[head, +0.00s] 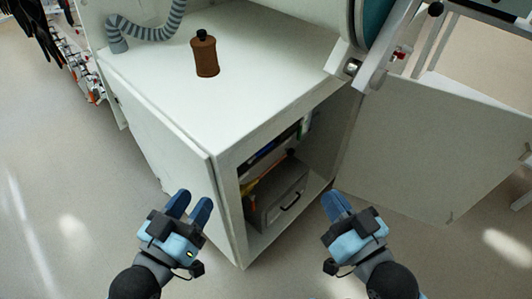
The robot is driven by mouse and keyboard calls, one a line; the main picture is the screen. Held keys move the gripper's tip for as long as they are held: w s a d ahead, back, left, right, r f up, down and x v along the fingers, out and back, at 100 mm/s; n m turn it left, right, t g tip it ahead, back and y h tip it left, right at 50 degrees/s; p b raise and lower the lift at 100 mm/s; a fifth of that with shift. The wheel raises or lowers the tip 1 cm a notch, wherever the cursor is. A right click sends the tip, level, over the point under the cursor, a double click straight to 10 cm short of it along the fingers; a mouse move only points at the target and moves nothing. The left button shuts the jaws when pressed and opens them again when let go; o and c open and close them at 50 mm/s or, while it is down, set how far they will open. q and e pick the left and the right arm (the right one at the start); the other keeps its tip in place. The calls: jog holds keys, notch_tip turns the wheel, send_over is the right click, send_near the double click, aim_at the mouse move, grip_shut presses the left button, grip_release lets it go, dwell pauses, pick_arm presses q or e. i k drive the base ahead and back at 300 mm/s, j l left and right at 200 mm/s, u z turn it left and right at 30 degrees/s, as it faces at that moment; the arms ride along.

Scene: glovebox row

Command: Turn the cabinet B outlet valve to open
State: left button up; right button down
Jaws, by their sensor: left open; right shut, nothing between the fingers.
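I cannot make out a part that is clearly the cabinet B outlet valve, and no label is readable. A small red part (400,54) shows beside a white bracket at the upper right, too small to identify. A white cabinet (262,85) stands in front of me, its front open.
A brown bottle (205,57) stands on the cabinet top near a grey ribbed hose (150,30). A grey case (278,195) sits inside the cabinet. An open white door panel (430,145) spreads out at right. A teal round port (376,28) is at upper right. Floor at left is clear.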

aim_at(301, 120)
jog(key=i+l+u, duration=0.15)
jog(key=l, duration=0.35)
jog(key=i+l+u, duration=0.2)
jog(key=l, duration=0.3)
jog(key=l+u, duration=0.15)
jog(key=l, duration=0.35)
jog(key=k+j, duration=0.1)
jog(key=k, duration=0.7)
jog(key=i+l, duration=0.15)
jog(key=i, duration=0.65)
